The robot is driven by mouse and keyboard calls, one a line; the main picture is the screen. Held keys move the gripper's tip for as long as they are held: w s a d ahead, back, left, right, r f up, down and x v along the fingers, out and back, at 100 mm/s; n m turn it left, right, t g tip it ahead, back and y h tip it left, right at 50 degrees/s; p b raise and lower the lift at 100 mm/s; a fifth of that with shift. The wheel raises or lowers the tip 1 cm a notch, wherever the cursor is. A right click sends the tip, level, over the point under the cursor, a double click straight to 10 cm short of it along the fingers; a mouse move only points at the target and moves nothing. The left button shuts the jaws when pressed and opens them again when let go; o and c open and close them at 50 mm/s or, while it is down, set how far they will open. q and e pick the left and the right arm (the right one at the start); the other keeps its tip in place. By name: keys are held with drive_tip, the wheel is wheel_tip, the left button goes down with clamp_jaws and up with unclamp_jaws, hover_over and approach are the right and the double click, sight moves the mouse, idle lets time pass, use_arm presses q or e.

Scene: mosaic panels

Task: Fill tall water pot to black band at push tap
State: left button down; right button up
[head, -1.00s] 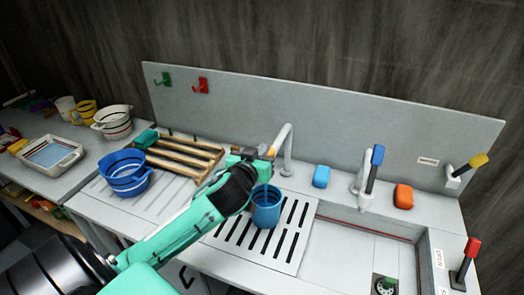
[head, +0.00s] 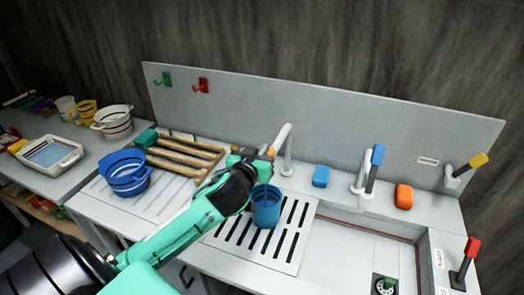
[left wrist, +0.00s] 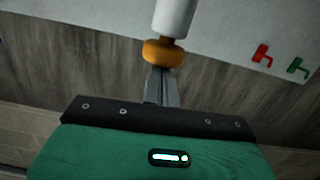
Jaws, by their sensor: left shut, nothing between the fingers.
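The tall blue water pot (head: 266,210) stands upright on the slotted drain grate, below the push tap (head: 285,148). My left forearm partly covers its left side. I cannot make out its inside, a black band or a water level. My left gripper (head: 262,155) is shut and empty, at the tap's orange push part. In the left wrist view, the closed fingertips (left wrist: 162,74) are right at the orange push part (left wrist: 162,53) below the white spout; they look to be touching it. My right gripper is not in view.
A blue banded bowl (head: 125,178) and a wooden rack (head: 185,152) stand left of my arm. A blue block (head: 321,176), a blue-handled tap (head: 375,165) and an orange block (head: 404,197) stand to the right. The sink basin (head: 345,250) is at the front right.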

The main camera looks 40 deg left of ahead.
use_arm(q)
drive_tip(key=shift+f, duration=0.35)
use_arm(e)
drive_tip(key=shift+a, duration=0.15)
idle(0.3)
